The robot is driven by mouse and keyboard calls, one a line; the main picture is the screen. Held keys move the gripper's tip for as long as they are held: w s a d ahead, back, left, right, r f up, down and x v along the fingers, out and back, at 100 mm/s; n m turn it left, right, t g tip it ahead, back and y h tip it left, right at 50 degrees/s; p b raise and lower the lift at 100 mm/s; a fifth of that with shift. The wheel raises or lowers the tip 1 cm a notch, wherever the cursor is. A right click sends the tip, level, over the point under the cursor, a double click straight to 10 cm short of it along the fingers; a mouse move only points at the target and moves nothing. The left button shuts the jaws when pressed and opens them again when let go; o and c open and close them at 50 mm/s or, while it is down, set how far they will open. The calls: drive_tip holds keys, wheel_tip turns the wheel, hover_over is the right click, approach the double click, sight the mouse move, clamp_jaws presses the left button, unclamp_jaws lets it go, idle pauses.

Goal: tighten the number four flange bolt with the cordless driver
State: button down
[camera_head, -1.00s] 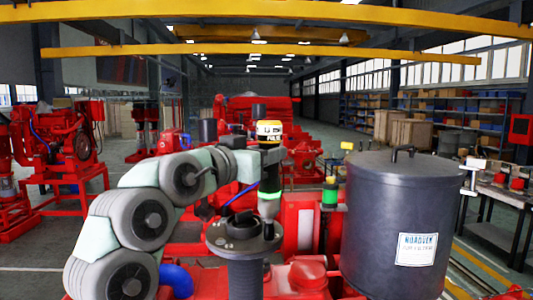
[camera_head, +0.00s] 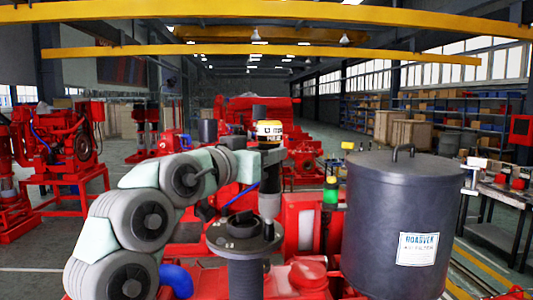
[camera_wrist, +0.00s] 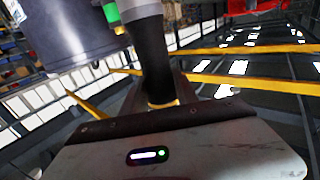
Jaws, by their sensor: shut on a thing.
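The cordless driver (camera_head: 269,132) stands upright in the head view, with a yellow and black top and a grey lower nose. My gripper (camera_head: 268,158) is shut around its dark middle. The driver's dark body also shows in the wrist view (camera_wrist: 152,62), rising from the gripper's pale housing. The nose points down at the right part of a dark round flange (camera_head: 232,246) with a raised hub on a ribbed column. The number four bolt is hidden beneath the nose, and I cannot tell whether the tip touches it.
A large dark grey filter canister (camera_head: 372,220) with a top handle stands close on the right. A black post with a green band (camera_head: 331,190) stands between it and the driver. A blue pipe (camera_head: 176,279) lies low at left. Red pump machinery surrounds the flange.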

sight(263, 129)
drive_tip(key=shift+f, duration=0.1)
drive_tip(key=shift+r+p, duration=0.45)
drive_tip(key=shift+r, duration=2.15)
